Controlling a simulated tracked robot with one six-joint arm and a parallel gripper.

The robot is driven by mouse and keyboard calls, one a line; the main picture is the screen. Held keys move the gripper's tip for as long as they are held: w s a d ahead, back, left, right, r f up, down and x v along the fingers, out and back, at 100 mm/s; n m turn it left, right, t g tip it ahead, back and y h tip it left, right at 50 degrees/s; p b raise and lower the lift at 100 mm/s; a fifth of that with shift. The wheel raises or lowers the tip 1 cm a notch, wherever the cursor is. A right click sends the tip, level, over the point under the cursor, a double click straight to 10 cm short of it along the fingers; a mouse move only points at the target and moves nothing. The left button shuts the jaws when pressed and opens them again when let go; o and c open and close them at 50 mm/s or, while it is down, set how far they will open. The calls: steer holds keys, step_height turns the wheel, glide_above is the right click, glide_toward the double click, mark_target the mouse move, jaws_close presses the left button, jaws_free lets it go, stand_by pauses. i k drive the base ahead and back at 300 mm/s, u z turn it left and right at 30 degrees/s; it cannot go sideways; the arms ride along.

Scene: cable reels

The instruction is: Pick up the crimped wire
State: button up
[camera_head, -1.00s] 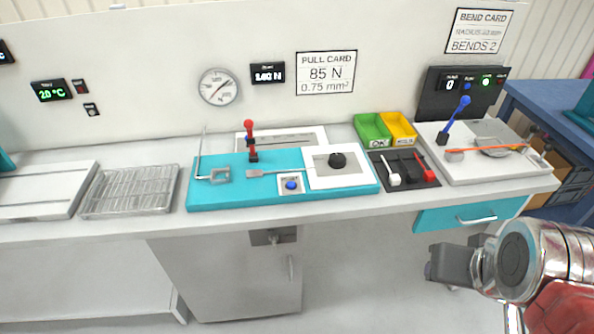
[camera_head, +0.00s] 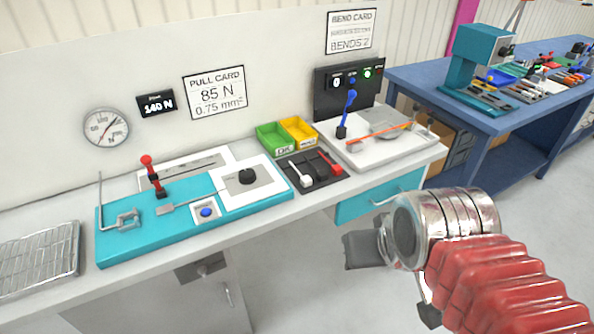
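A thin orange-red wire (camera_head: 379,137) lies across the white bend-test plate (camera_head: 420,150) at the back right of the bench. I cannot make out a crimp on it at this size. A teal pull-test base (camera_head: 130,240) stands to its left, with a red-knobbed lever (camera_head: 152,170), a grey clamp and a white panel with a black knob (camera_head: 247,176). My gripper (camera_head: 362,250) hangs in front of the bench, below and apart from the wire. Its fingers are mostly hidden, and I cannot see whether they are open.
Green bin (camera_head: 273,141) and yellow bin (camera_head: 300,134) stand between the plates, behind a black tray (camera_head: 317,170) with white and red handled tools. A wire rack (camera_head: 40,262) is at left. A blue workbench (camera_head: 440,80) with tools stands at right. Floor before the bench is clear.

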mark_target(337, 170)
steer(key=z, duration=2)
steer(key=i, duration=1.25)
steer(key=u, duration=0.3)
